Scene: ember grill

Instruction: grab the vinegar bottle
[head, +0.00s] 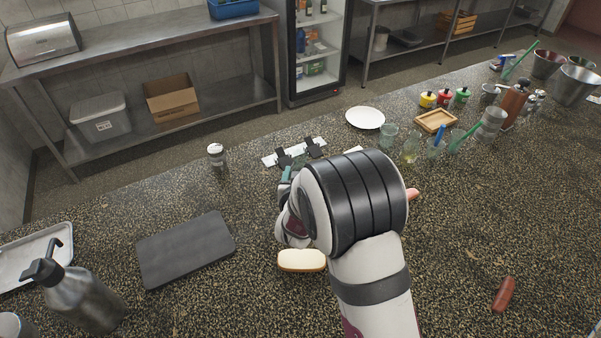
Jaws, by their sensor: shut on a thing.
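My gripper (299,153) is at the middle of the counter, beyond my arm, with its dark fingers partly in view. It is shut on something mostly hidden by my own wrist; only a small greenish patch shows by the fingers. I cannot tell from this view whether that is the vinegar bottle. No other thing in view is clearly a vinegar bottle. A small shaker (217,156) with a grey lid stands upright to the left, apart from the gripper.
A dark board (186,249), a pump dispenser (85,298) and a metal tray (30,258) are at left. A bun (302,261) lies beside my arm, a sausage (503,294) at right. A white plate (365,118), glasses (411,151) and a wooden tray (436,122) stand beyond.

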